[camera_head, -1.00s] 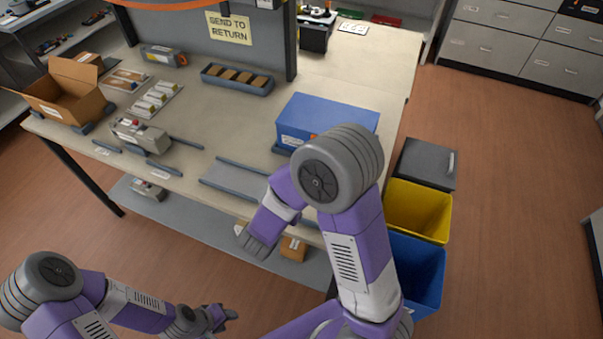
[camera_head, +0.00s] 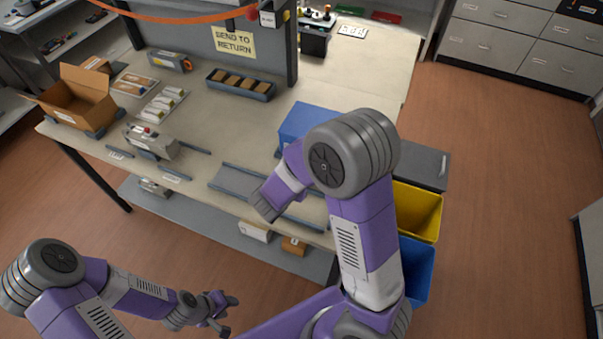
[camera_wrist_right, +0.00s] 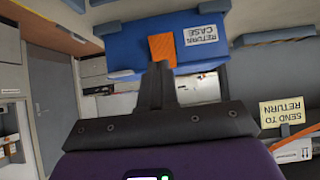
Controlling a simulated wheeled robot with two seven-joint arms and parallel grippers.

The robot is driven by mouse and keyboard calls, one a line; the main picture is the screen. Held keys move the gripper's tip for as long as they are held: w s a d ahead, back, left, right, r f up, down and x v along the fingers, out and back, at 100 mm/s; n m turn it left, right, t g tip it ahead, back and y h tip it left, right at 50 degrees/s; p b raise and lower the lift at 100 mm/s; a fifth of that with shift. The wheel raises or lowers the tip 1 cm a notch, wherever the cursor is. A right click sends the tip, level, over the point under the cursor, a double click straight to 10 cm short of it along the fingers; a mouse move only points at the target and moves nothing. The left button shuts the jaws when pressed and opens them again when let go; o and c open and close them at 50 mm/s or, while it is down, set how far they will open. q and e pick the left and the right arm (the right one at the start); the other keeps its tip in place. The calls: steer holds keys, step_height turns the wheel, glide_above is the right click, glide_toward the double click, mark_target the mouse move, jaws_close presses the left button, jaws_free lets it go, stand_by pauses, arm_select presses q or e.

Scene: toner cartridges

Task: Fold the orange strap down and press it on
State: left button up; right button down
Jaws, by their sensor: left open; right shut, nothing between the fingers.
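The blue return case (camera_head: 300,120) stands on the bench, partly hidden behind my right arm in the head view. In the right wrist view the case (camera_wrist_right: 125,42) appears upside down with a white label. The orange strap (camera_wrist_right: 162,48) shows there as a flat patch against the blue side; whether it is stuck down, I cannot tell. My right gripper (camera_wrist_right: 160,68) is shut and empty, its tips overlapping the strap's lower end in the picture; contact is unclear. My left gripper (camera_head: 231,315) is open and empty, low in front of the bench.
A grey rail tray (camera_head: 240,182) lies at the bench's front edge. A toner unit (camera_head: 150,142), an open cardboard box (camera_head: 85,100) and a dark tray of brown blocks (camera_head: 240,84) stand further left. Yellow (camera_head: 418,210) and blue (camera_head: 415,268) bins stand right of the bench.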

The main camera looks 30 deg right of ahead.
steer(key=b+x, duration=0.3)
steer(key=x, duration=0.9)
steer(key=shift+d+f, duration=0.1)
arm_select(q)
step_height(320, 180, down, 4)
steer(key=shift+r, duration=0.2)
